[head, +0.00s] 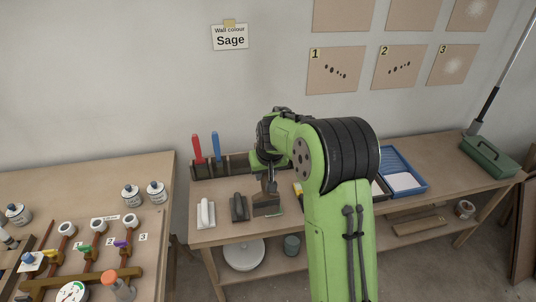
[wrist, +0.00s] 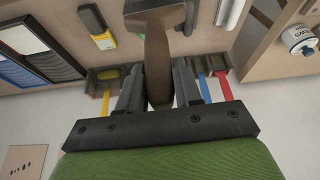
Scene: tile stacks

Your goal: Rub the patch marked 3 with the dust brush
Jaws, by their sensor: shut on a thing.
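The patch marked 3 (head: 453,66) is a tan panel on the wall at the upper right, with a pale dusty blotch on it. My gripper (head: 268,184) is over the workbench, far to the left of and below that patch. It is shut on the upright handle of the dust brush (head: 267,207), a brown tool with a broad head. In the wrist view the brush handle (wrist: 157,60) lies between the two fingers of my gripper (wrist: 158,88). I cannot tell whether the brush head touches the bench.
Patches 1 (head: 336,71) and 2 (head: 396,67) have dark marks. A tool rack (head: 208,170) holds red and blue handles. A white-handled float (head: 205,213) and a dark one (head: 239,207) lie left of the brush. A blue tray (head: 421,185) and green toolbox (head: 490,156) stand right.

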